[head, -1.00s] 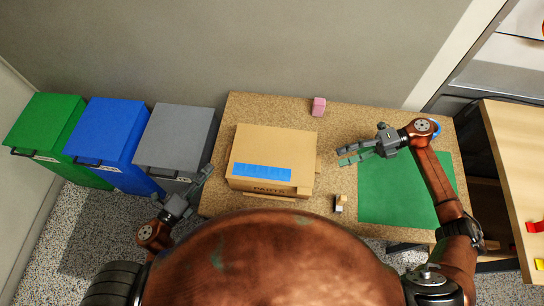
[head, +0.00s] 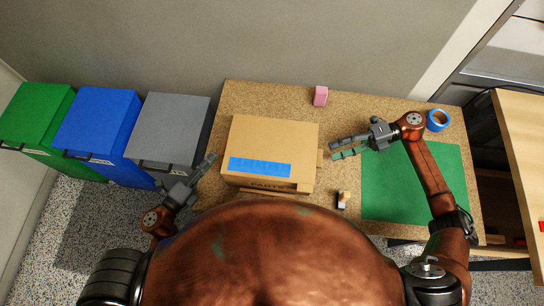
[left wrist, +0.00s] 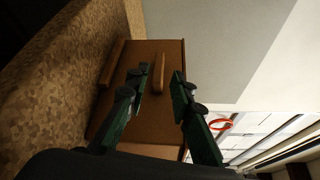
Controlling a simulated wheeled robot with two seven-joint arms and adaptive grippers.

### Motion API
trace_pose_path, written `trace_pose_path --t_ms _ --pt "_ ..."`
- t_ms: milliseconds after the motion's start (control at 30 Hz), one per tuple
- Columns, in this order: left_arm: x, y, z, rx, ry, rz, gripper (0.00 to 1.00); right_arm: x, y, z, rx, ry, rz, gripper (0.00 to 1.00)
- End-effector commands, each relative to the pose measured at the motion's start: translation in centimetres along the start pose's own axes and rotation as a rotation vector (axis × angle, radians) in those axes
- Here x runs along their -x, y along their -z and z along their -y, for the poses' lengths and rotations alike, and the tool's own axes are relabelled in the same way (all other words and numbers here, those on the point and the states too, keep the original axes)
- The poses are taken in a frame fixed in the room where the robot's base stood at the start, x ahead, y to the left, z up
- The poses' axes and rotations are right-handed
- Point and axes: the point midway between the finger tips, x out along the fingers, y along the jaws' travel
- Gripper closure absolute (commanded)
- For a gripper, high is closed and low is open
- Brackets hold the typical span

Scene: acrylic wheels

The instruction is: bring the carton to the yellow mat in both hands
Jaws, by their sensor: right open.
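The closed tan carton (head: 270,138) with a blue strip and printed lettering stands on the speckled table. A small handle (head: 320,158) juts from its right side. In the left wrist view the carton's brown side (left wrist: 150,125) carries a handle bar (left wrist: 158,72). My left gripper (head: 215,162) is open, just left of the carton and apart from it; its fingers (left wrist: 158,88) show spread before that side. My right gripper (head: 333,149) is open, right of the carton, its fingertips close to the right handle. The only mat in view is green (head: 400,195), right of the carton; no yellow mat shows.
A pink block (head: 320,96) stands at the table's back, a small pale-and-dark item (head: 342,199) right of the carton's front. A blue tape roll (head: 437,120) lies at the back right. Grey (head: 168,130), blue (head: 100,122) and green (head: 35,115) bins stand left.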

Motion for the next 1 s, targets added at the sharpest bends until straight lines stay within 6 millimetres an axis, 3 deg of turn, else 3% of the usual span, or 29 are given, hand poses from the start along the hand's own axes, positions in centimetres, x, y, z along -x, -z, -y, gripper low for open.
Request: trace_pose_path --t_ms 200,400,767,1000 --pt "-3.5 0.1 0.1 -0.002 0.004 -0.003 0.78 -3.4 0.1 0.0 0.001 -0.003 0.0 0.42" --pt "-5.4 0.1 0.1 -0.001 0.002 -0.004 0.78 -5.2 0.1 0.0 0.001 -0.002 0.003 0.42" --pt "-5.8 0.1 0.1 0.0 0.001 -0.003 0.78 -5.5 0.1 0.0 0.0 -0.001 0.003 0.42" --pt "-5.7 0.1 0.1 0.0 0.001 -0.003 0.95 -5.5 0.1 0.1 -0.001 0.0 0.003 0.59"
